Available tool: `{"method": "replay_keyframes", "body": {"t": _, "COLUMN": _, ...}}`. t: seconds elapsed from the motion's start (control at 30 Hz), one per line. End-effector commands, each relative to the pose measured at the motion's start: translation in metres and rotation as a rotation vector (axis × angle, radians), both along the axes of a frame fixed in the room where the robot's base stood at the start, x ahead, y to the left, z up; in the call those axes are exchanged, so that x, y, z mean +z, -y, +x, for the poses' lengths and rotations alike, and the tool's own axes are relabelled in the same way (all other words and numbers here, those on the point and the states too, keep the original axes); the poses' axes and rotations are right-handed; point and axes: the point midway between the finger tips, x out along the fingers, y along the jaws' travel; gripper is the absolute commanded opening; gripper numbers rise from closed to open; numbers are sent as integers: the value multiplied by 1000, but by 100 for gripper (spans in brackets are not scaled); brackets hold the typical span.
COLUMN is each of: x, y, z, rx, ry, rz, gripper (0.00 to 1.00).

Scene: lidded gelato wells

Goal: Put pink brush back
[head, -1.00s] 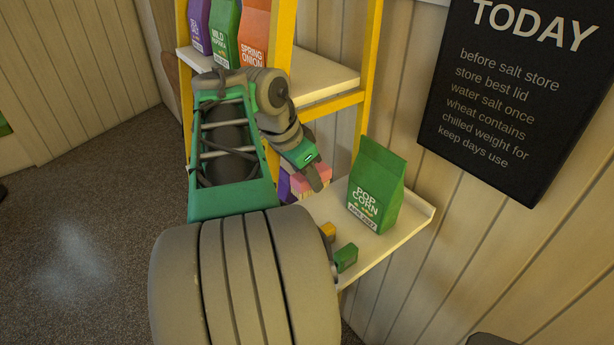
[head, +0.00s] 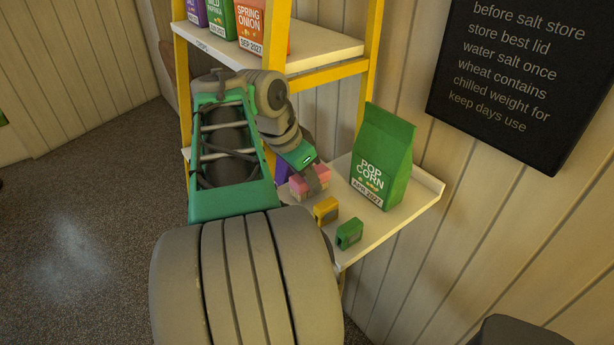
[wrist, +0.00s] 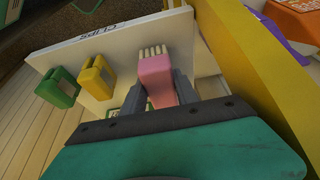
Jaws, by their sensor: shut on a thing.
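The pink brush (head: 312,182) with pale bristles is in my gripper (head: 318,180), which is shut on it. In the wrist view the brush (wrist: 156,78) lies between the two grey fingers of my gripper (wrist: 158,92), bristles pointing away over a white shelf board (wrist: 127,36) lettered CLIPS. In the head view the brush shows over the left part of the lower shelf (head: 385,225), behind the clips. I cannot tell whether it touches the board. The fingers partly cover it.
A yellow clip (head: 326,210) and a green clip (head: 349,234) stand near the lower shelf's front edge. A green popcorn bag (head: 383,157) stands at the back. A purple thing (head: 282,168) is partly hidden behind my arm. Yellow posts (head: 368,85) frame the rack; bags stand on the upper shelf (head: 310,55).

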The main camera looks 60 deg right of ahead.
Motion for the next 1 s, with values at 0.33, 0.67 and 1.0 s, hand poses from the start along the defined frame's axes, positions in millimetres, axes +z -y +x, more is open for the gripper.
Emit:
{"method": "replay_keyframes", "body": {"t": 0.33, "x": 0, "y": 0, "z": 0, "rx": 0, "ry": 0, "rz": 0, "gripper": 0}}
{"method": "replay_keyframes", "body": {"t": 0.67, "x": -6, "y": 0, "z": 0, "rx": 0, "ry": 0, "rz": 0, "gripper": 0}}
{"method": "replay_keyframes", "body": {"t": 1.0, "x": -7, "y": 0, "z": 0, "rx": 0, "ry": 0, "rz": 0, "gripper": 43}}
